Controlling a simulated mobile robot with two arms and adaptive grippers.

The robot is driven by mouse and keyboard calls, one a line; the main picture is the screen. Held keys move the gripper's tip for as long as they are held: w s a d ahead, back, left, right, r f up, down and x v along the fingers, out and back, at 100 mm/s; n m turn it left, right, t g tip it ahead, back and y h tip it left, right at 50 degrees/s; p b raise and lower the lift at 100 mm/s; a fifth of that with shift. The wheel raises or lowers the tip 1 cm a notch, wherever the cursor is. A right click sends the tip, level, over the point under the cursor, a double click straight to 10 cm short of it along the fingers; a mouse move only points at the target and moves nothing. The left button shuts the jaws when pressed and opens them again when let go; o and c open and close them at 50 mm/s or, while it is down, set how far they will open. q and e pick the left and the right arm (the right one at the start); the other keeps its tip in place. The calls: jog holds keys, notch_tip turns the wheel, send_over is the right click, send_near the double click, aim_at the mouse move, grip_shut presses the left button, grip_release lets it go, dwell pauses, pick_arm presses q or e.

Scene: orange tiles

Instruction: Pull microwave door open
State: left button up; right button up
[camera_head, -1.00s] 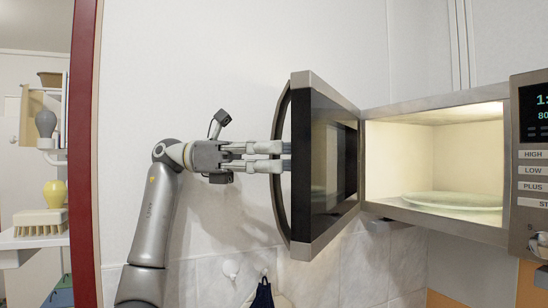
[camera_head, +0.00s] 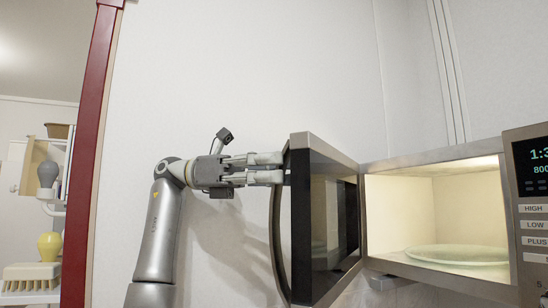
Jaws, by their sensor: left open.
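The microwave (camera_head: 385,171) stands at the right with its cavity lit and a glass turntable plate (camera_head: 458,254) inside. Its door (camera_head: 324,222) is swung wide open towards me, hinged on the left of the cavity, with its dark window facing right. The curved door handle (camera_head: 277,222) runs along the door's outer left side. My left gripper (camera_head: 283,168) reaches in from the left, with its fingers level at the upper part of the handle and the door's edge. It is open; whether the fingertips touch the handle I cannot tell. My right gripper is out of view.
The control panel (camera_head: 532,190) is at the right edge. A red post (camera_head: 90,150) stands at the left, with shelves holding a brush (camera_head: 32,275) and bulb-shaped items beyond it. The white wall behind my arm is bare.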

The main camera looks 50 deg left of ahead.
pick_arm(q)
jog(key=shift+r, duration=1.2)
jog(key=shift+c, duration=0.2)
